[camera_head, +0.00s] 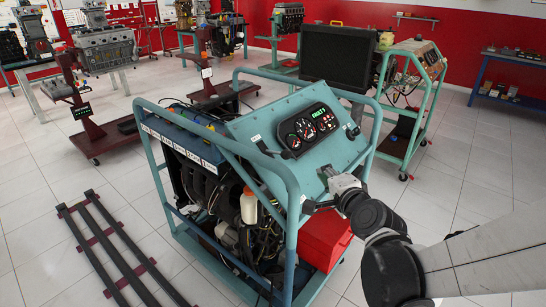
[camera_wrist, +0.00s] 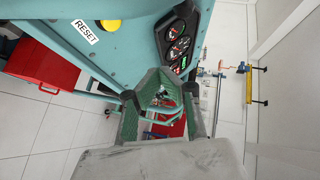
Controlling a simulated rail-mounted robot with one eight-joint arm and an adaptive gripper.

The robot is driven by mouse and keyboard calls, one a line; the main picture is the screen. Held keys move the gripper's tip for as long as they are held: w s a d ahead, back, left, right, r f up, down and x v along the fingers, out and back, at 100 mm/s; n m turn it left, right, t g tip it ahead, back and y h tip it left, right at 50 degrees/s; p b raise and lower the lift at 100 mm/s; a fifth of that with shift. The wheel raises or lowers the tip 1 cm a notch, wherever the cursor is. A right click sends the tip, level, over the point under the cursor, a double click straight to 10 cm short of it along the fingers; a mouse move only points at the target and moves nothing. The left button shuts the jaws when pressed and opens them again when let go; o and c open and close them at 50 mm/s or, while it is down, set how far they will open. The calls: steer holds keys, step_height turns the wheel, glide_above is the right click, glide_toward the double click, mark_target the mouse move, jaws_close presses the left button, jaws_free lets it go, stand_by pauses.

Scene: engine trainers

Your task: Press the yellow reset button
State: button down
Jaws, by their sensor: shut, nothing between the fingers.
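The yellow reset button (camera_wrist: 111,25) shows at the top of the wrist view on the teal console panel, beside a white RESET label (camera_wrist: 85,32). I cannot make the button out in the head view. My gripper (camera_head: 327,173) is at the lower right edge of the sloped console panel (camera_head: 268,128). In the wrist view my gripper (camera_wrist: 160,78) is shut and empty, with its green-padded fingers in the middle. The button lies up and left of the fingertips there, with a gap in the picture. I cannot tell the depth between them.
Round gauges (camera_head: 305,127) and a green-lit display (camera_head: 318,112) are on the panel. A teal tube frame (camera_head: 291,220) surrounds the engine trainer. A red box (camera_head: 325,238) sits below the panel. Black floor rails (camera_head: 112,245) lie at left; other trainers stand behind.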

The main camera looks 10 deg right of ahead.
steer(key=w+a+f+b, duration=0.2)
steer(key=f+b, duration=0.1)
steer(key=w+a+f+b, duration=0.1)
steer(key=f, duration=0.1)
steer(key=shift+w+f+b, duration=0.2)
steer(key=shift+b, duration=0.15)
steer(key=shift+w+a+f+b, duration=0.4)
steer(key=shift+w+f+b, duration=0.05)
steer(key=shift+f+b, duration=0.1)
steer(key=shift+f, duration=0.1)
stand_by(0.9)
steer(key=shift+w+a+f+b, duration=0.15)
steer(key=shift+w+f+b, duration=0.05)
steer(key=shift+b, duration=0.2)
